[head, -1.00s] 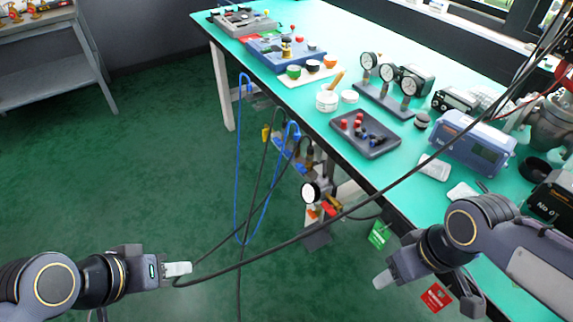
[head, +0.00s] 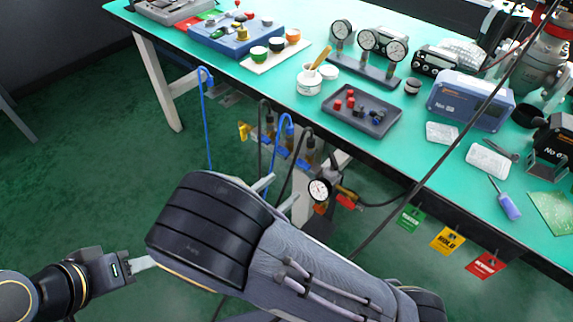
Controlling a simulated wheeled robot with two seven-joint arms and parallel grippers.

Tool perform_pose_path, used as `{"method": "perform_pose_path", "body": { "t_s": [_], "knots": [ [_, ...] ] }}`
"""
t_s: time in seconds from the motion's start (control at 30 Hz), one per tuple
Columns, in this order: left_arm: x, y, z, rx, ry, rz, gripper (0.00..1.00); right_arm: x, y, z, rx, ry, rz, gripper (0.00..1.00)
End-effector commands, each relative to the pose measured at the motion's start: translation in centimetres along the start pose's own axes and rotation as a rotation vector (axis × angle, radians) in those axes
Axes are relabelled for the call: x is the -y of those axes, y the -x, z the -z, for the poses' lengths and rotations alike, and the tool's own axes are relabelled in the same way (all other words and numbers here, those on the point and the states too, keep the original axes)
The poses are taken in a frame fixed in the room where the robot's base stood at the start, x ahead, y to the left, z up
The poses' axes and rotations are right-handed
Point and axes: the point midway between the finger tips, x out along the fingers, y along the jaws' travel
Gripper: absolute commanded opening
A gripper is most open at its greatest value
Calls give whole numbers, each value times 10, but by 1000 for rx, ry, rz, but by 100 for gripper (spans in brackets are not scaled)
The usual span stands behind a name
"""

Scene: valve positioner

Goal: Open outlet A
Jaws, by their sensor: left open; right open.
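An air manifold (head: 291,166) with blue parts, hoses and black fittings hangs under the near side of the teal table. A round white gauge (head: 319,190) with a red-and-yellow fitting (head: 346,198) sits at its right. A yellow part (head: 244,131) shows at its left. I cannot read which outlet is A. My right arm reaches across the lower middle and hides its own gripper body. The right gripper's (head: 276,192) pale fingertips show apart just in front of the manifold, seemingly empty. My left gripper (head: 141,263) is open and empty at lower left, its tips partly behind my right arm.
The teal table (head: 400,170) holds a dark tray (head: 361,111) of red and blue fittings, a gauge stand (head: 362,73) and a blue instrument (head: 470,101). Green, yellow and red tags (head: 447,240) hang from its edge. Blue hoses (head: 205,110) hang left of the manifold. The left floor is clear.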

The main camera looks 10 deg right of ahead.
Motion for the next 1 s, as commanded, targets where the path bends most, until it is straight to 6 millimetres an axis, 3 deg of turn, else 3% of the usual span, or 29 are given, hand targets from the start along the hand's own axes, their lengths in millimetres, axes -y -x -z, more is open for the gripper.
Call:
{"method": "perform_pose_path", "body": {
  "t_s": [0.17, 0.6, 1.0],
  "knots": [
    [1, -2, -1, 0, 0, 0, 43, -7, -2, 1, 44, 19, -36, 58],
    [4, -8, -4, 0, 0, 0, 43, -8, -65, -1, 39, 16, -32, 58],
    [4, -8, -4, 0, 0, 0, 43, -8, -72, -2, 38, 17, -34, 56]
  ]
}}
